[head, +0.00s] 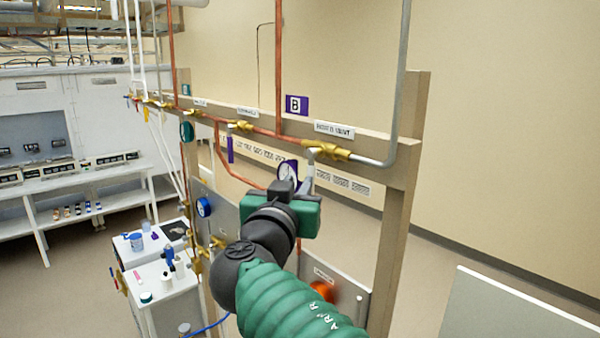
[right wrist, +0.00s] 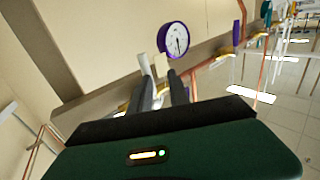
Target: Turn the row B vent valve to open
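The row B vent valve (head: 326,150) is a brass body on the pipe under a white label, right of the purple B sign. Its pale lever (head: 310,168) hangs down from it. My right gripper (head: 302,184) is just below and in front of the lever; its palm hides part of the fingers. In the right wrist view the two dark fingers (right wrist: 160,84) stand apart, with a pale lever-like piece (right wrist: 146,65) at the tips. I cannot tell whether they touch it. My left gripper is in neither view.
A round gauge (head: 287,171) is close left of the gripper; it also shows in the right wrist view (right wrist: 173,40). A wooden post (head: 398,210) stands to the right. Copper pipes (head: 279,70) run up the frame. A white cart (head: 165,285) with bottles stands lower left.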

